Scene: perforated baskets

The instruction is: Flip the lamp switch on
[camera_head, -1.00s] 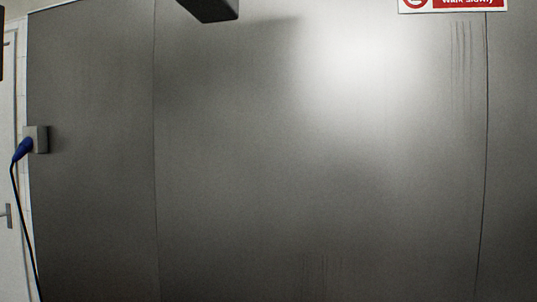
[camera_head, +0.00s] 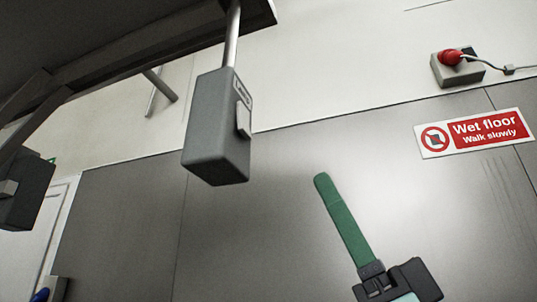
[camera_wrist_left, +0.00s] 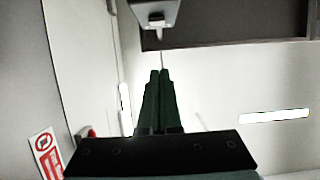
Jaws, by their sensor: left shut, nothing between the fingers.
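The lamp switch is a grey box (camera_head: 216,135) hanging from a metal rod below a dark overhead structure. A light rocker (camera_head: 243,118) sits on its right-hand face, under a small label. I cannot tell whether it is on or off. My left gripper (camera_head: 322,180) has green fingers, pressed together and empty. It points up, to the right of and lower than the box in the head view, apart from it. In the left wrist view, the closed fingertips (camera_wrist_left: 160,74) are below a grey box (camera_wrist_left: 155,14) with a pale part on it. My right gripper is not seen.
The dark overhead structure (camera_head: 120,45) fills the upper left. A second dark box (camera_head: 25,190) hangs at the far left. A red plug in a wall socket (camera_head: 455,68) and a wet floor sign (camera_head: 474,133) are on the wall at right. Space between gripper and box looks clear.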

